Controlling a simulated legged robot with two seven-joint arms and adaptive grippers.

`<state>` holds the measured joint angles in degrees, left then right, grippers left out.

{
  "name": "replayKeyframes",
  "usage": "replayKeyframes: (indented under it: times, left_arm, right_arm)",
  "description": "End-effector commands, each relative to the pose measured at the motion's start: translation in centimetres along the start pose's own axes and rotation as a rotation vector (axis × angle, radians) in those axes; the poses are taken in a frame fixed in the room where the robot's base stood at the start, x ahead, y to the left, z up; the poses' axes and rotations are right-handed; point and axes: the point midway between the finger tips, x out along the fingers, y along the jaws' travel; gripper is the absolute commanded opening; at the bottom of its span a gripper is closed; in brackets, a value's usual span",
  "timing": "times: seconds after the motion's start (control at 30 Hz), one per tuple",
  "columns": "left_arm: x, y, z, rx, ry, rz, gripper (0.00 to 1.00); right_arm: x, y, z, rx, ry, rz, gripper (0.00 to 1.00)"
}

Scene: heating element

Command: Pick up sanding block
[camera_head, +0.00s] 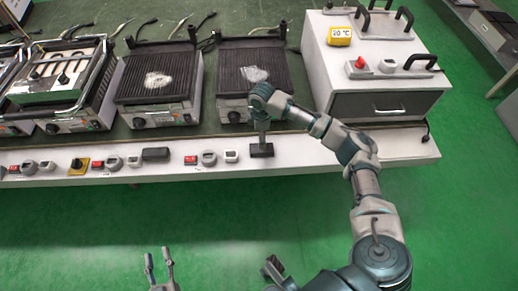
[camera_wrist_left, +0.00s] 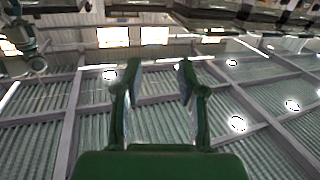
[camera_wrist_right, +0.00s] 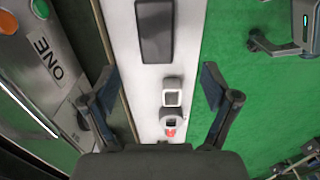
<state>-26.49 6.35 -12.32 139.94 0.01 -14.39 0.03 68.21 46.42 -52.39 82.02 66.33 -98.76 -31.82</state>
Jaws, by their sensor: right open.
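The sanding block appears to be the dark rectangular block (camera_head: 262,150) on the white front ledge of the workbench. It also shows at the top of the right wrist view (camera_wrist_right: 154,32), lying flat. My right gripper (camera_head: 261,138) points down just above this block, partly covering it. In the right wrist view the right gripper (camera_wrist_right: 158,88) is open and empty, its fingers wide apart, with the block ahead between their lines. My left gripper (camera_head: 160,262) is low in the head view, away from the bench. It is open and empty, also in the left wrist view (camera_wrist_left: 158,82).
A similar dark block (camera_head: 155,154) lies further left on the ledge. Knobs and switches (camera_head: 209,158) line the ledge between them. Griddles (camera_head: 155,90) stand behind. A white cabinet (camera_head: 385,103) with a drawer stands right. The green floor in front is clear.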

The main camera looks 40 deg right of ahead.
Motion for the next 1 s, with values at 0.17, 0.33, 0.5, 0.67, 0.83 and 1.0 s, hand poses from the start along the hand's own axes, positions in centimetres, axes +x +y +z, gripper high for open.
replayKeyframes:
  times: [0.17, 0.33, 0.5, 0.67, 0.83, 1.0]
  left_arm:
    - [0.0, 0.5, -2.3, -0.012, 0.200, 0.011, 0.40]
    - [-0.4, 0.7, -4.1, -0.020, 0.324, 0.016, 0.40]
    - [-0.6, 0.8, -4.9, -0.023, 0.379, 0.018, 0.40]
    - [-1.6, 1.0, -6.2, -0.033, 0.520, 0.022, 0.40]
    - [-3.3, 1.2, -8.0, -0.048, 0.700, 0.026, 0.40]
    - [-4.5, 1.2, -9.1, -0.055, 0.798, 0.027, 0.40]
  right_arm:
    - [3.9, -0.1, 0.1, 0.000, -0.003, -0.004, 0.86]
    - [5.4, 0.0, 0.0, 0.000, -0.001, 0.000, 0.86]
    - [6.0, 0.1, 0.1, 0.001, 0.000, 0.001, 0.86]
    - [7.9, 0.5, 0.3, 0.002, -0.001, -0.002, 0.86]
    - [9.9, 0.8, 0.6, 0.001, -0.002, -0.003, 0.86]
    - [10.8, 0.8, 0.6, 0.001, 0.000, 0.000, 0.86]
